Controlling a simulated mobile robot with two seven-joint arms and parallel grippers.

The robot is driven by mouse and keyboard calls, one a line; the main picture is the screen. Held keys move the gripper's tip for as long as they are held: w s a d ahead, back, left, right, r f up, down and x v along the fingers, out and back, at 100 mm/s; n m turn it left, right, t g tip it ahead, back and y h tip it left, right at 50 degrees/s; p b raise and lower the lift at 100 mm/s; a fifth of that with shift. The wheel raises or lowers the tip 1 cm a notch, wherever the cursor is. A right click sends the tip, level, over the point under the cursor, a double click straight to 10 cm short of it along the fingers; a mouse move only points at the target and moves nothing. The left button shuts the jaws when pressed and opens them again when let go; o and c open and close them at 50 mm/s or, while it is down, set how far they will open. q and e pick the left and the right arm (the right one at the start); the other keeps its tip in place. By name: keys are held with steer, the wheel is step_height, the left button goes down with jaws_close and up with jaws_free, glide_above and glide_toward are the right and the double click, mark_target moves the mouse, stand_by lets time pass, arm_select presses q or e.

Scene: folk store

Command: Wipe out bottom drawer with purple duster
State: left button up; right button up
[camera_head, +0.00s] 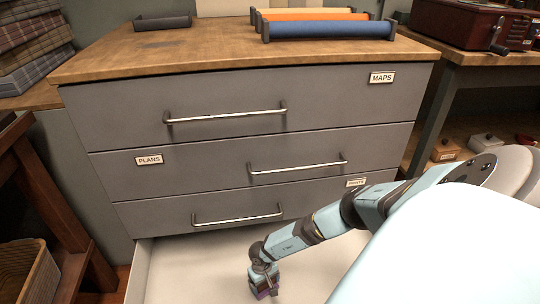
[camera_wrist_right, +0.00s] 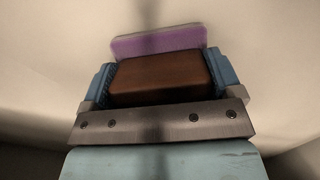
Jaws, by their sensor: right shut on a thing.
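The bottom drawer (camera_head: 190,268) is pulled open below the grey cabinet front, and its pale inside shows. My right gripper (camera_head: 264,278) reaches down into the drawer, near the bottom centre of the head view. It is shut on the purple duster (camera_head: 264,291). In the right wrist view the duster's brown block (camera_wrist_right: 160,78) sits between the blue fingers, with its purple pad (camera_wrist_right: 158,41) beyond. The pale drawer surface lies around the pad; I cannot tell whether they touch. My left gripper is not in view.
Three closed drawers with bar handles are above, including the MAPS drawer (camera_head: 330,100) and PLANS drawer (camera_head: 205,172). Rolls, one a blue roll (camera_head: 330,30), lie on the wooden top (camera_head: 215,48). A wicker basket (camera_head: 28,275) stands at left, and a wooden workbench (camera_head: 470,55) at right.

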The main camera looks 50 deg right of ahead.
steer(key=shift+w+a, duration=0.6)
steer(key=shift+a, duration=0.15)
steer(key=shift+w+a, duration=0.55)
steer(key=shift+a, duration=0.2)
steer(key=shift+w+d, duration=0.55)
steer(key=shift+w, duration=0.15)
steer(key=shift+s+d, duration=0.65)
steer(key=shift+d, duration=0.2)
steer(key=shift+s+d, duration=0.65)
steer(key=shift+d, duration=0.15)
steer(key=shift+s+d, duration=1.35)
steer(key=shift+d, duration=0.25)
steer(key=shift+s+d+f, duration=0.15)
steer(key=shift+s+d, duration=0.7)
steer(key=shift+d, duration=0.15)
step_height(320, 180, up, 6)
steer(key=p, duration=0.4)
steer(key=shift+p, duration=0.4)
